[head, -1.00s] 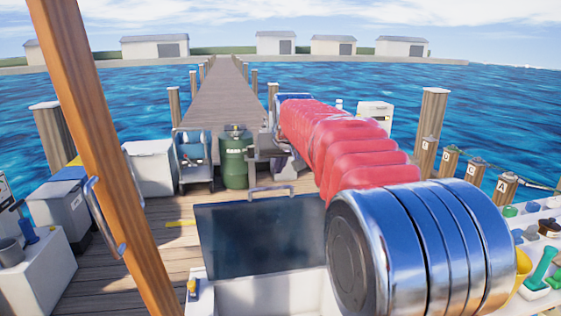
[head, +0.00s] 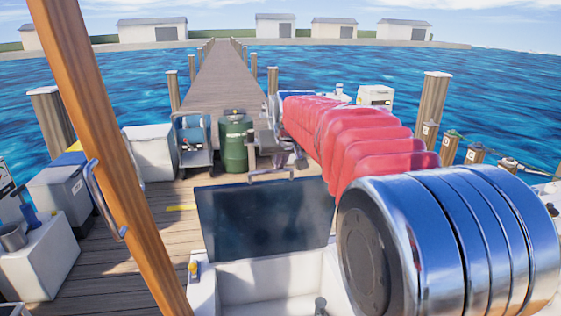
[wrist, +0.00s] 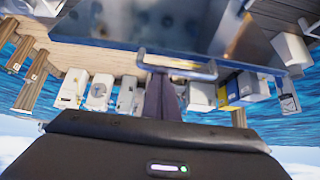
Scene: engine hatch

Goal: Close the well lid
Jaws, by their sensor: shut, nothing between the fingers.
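The well lid (head: 265,220) is a dark, glossy panel standing open at the back of the white well (head: 262,283) in the head view. Its metal handle (head: 268,172) is on the top edge. In the wrist view, the picture is inverted, and the lid (wrist: 150,22) fills the top with the handle (wrist: 178,66) across the middle. My gripper (wrist: 161,82) is shut and empty, its dark fingers reaching up to the handle bar. Whether they touch it I cannot tell. In the head view my gripper is small and partly hidden by my red-sleeved arm.
A wooden post (head: 105,150) with a handle stands at the left. A green barrel (head: 235,143), a blue machine on a cart (head: 193,143) and a white box (head: 150,152) stand behind the lid. The deck left of the well is mostly clear.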

